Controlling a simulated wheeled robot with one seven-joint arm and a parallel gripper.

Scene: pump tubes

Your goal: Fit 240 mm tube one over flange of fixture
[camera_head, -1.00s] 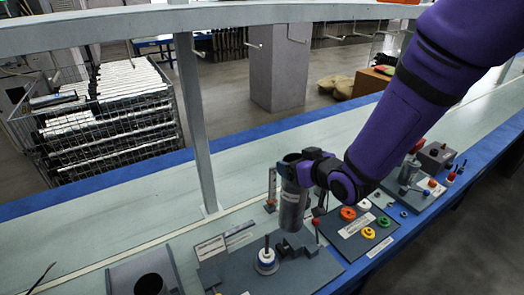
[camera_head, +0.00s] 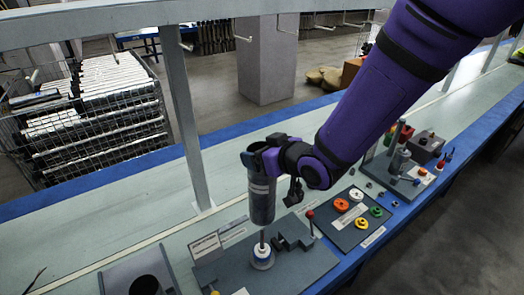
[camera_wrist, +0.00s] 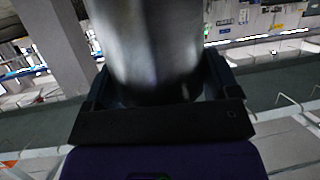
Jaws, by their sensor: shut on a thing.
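My gripper (camera_head: 267,158) is shut on a grey metal tube (camera_head: 262,198) near its upper end. The tube is upright in the head view and also fills the upper middle of the wrist view (camera_wrist: 158,45). The fixture's flange (camera_head: 262,256) is a white and blue round piece with a thin upright rod on a grey base plate (camera_head: 300,268). The tube's lower end is just above the rod, close to it in the picture. Whether the rod tip is inside the tube cannot be told. The flange is clear of the tube.
A dark clamp block (camera_head: 292,238) and a red-knobbed lever (camera_head: 311,218) stand right of the flange. A plate with coloured knobs (camera_head: 358,232) lies farther right. A grey block with a round hole (camera_head: 140,280) is at the lower left. A metal post (camera_head: 188,120) rises behind.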

